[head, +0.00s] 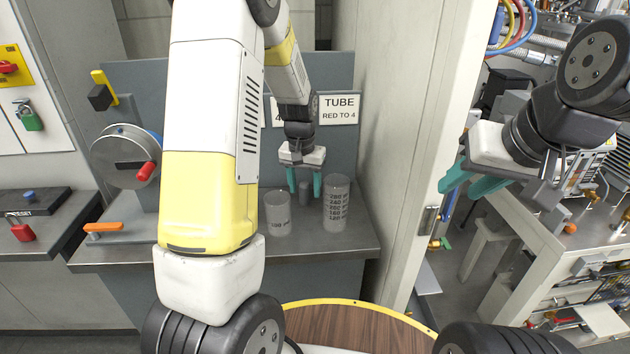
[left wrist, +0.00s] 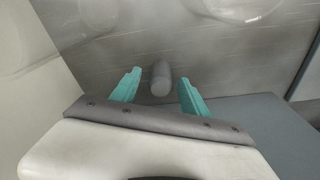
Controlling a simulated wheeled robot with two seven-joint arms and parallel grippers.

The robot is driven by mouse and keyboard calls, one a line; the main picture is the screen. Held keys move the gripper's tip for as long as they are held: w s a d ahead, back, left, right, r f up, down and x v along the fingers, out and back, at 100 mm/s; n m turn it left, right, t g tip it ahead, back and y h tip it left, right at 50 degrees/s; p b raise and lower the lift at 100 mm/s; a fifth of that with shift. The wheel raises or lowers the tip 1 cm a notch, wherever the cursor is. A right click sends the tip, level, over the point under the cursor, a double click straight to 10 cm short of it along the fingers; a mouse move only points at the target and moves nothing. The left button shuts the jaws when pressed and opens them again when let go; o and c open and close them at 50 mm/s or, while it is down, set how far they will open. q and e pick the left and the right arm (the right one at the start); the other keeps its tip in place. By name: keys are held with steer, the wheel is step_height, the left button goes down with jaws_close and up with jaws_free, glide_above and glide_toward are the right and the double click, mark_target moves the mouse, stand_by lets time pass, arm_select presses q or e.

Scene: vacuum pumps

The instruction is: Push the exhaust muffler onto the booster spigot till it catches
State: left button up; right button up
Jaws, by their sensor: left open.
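A small grey cylinder (head: 305,192), which looks like the muffler, stands upright on the grey bench top between two clear measuring beakers. My left gripper (head: 304,188) points down above the bench with its teal fingers apart, one on each side of the cylinder in the picture. The left wrist view shows the same cylinder (left wrist: 161,78) between and just beyond the open fingertips (left wrist: 158,85), with gaps on both sides. My right gripper (head: 458,192) is off to the right, its teal fingers apart and nothing seen between them. I cannot make out the booster spigot.
A beaker (head: 278,214) stands left of the cylinder and a taller graduated beaker (head: 336,205) right of it, both close. A round metal housing with a red handle (head: 126,158) and an orange lever (head: 103,227) are at left. A pale cabinet side (head: 415,130) bounds the bench at right.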

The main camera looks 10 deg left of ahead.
mark_target(305, 183)
arm_select(q)
step_height(305, 183, down, 2)
steer(key=shift+w+f, duration=0.1)
steer(key=shift+f, duration=0.1)
jaws_close()
steer(key=shift+r, duration=0.15)
step_height(305, 183, up, 10)
steer(key=shift+f, duration=0.1)
stand_by(0.4)
